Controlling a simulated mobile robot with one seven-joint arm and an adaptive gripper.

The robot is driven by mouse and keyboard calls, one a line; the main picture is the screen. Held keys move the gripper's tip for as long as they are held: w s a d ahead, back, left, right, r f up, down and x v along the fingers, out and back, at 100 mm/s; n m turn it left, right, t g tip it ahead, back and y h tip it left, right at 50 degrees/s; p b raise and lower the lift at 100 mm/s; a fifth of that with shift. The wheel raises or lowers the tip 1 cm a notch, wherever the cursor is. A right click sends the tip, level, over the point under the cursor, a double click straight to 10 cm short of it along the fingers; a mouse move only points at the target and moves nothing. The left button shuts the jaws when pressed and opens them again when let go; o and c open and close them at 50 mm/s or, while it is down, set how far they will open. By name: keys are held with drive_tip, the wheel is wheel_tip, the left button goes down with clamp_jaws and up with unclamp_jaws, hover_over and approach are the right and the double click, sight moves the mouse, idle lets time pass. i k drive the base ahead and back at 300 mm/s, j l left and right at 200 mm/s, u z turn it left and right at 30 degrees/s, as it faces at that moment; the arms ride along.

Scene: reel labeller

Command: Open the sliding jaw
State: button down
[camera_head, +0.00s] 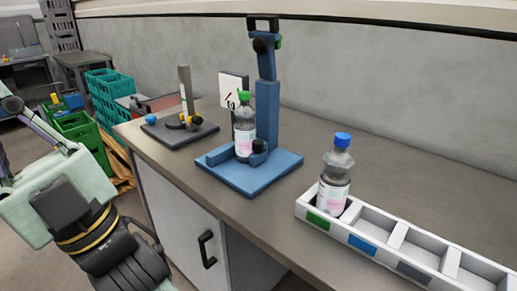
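A blue fixture (268,172) stands on the bench, with a flat base, an upright post and a black-framed head on top. A clear bottle with a green cap (243,124) stands upright on its base. Low blue blocks sit beside the bottle. One, with a black knob (258,146), is at its right and looks like the sliding jaw; whether it touches the bottle I cannot tell. My gripper (140,268) is at the lower left, in front of the bench and well away from the fixture. Its fingers are not clear.
A white divided tray (375,238) at the right holds a blue-capped bottle (336,178) in its first compartment. A dark stand (180,130) with yellow parts is at the bench's far left. Green crates (82,128) are on the floor. Bench space between fixture and tray is clear.

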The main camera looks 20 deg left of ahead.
sight(260, 156)
drive_tip(key=k+j+z, duration=0.15)
drive_tip(key=j, duration=0.25)
drive_tip(key=k+j+z, duration=0.15)
drive_tip(key=j, duration=0.3)
drive_tip(key=k+j+z, duration=0.2)
drive_tip(key=j, duration=0.2)
drive_tip(key=j+z, duration=0.15)
drive_tip(key=j, duration=0.25)
drive_tip(key=i, duration=0.4)
